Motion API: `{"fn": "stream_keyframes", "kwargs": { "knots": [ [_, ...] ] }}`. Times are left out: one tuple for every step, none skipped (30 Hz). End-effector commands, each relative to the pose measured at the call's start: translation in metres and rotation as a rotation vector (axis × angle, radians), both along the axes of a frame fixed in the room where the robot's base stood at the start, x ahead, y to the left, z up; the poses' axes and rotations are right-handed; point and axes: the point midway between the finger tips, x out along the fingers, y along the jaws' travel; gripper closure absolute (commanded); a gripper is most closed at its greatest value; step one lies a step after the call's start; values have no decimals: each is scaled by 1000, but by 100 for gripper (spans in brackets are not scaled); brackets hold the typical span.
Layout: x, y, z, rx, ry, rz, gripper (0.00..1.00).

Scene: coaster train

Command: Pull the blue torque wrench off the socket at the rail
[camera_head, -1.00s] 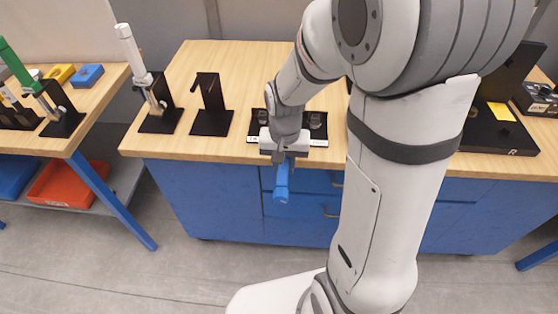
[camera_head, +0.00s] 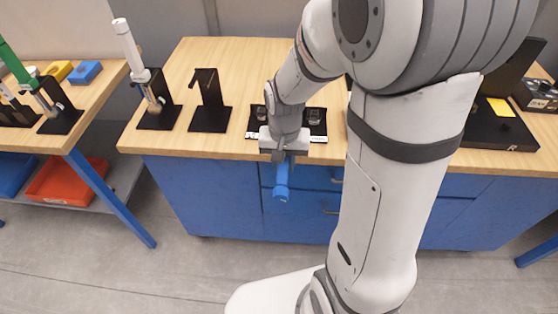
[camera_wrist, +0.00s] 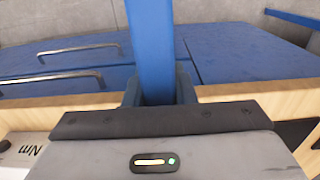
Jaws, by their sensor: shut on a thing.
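The blue torque wrench (camera_head: 282,180) shows in the head view below my gripper, at the front edge of the wooden bench. My gripper (camera_head: 281,157) is shut on it. In the wrist view the wrench's blue handle (camera_wrist: 152,45) runs up from between the two dark fingers of my gripper (camera_wrist: 160,88). The wrench's head and the socket are hidden behind my gripper and wrist, so I cannot tell whether they are touching. The black rail fixture (camera_head: 315,123) shows on the bench on both sides of my wrist.
An empty black stand (camera_head: 209,103) and a white-handled tool in a black stand (camera_head: 150,95) are at the left of the bench (camera_head: 250,60). A black device marked R (camera_head: 492,128) is at the right. Blue drawers (camera_head: 313,205) are below.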

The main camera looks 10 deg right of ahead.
Motion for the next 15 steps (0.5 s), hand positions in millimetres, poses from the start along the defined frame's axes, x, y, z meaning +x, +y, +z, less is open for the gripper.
{"fn": "stream_keyframes", "kwargs": {
  "knots": [
    [1, 0, -2, 0, -4, 0, 100],
    [1, 0, -2, 0, -4, 0, 100],
    [1, 0, -3, 0, -4, 0, 100],
    [1, 0, -4, 0, -4, 0, 100],
    [1, 0, -5, 0, -4, 0, 100],
    [1, 0, -6, -1, -5, 0, 100],
    [1, 0, -7, -1, -5, 0, 100],
    [1, 0, -8, -1, -5, 0, 100],
    [1, 0, -9, -1, -5, 0, 100],
    [1, 0, -9, -1, -5, 0, 100],
    [1, 0, -10, -1, -5, -1, 100],
    [1, 0, -11, -1, -5, -1, 100],
    [1, 0, -12, 0, -6, -1, 100],
    [1, 0, -13, 0, -6, -1, 100],
    [1, 0, -14, 0, -6, -1, 100]
  ]
}}
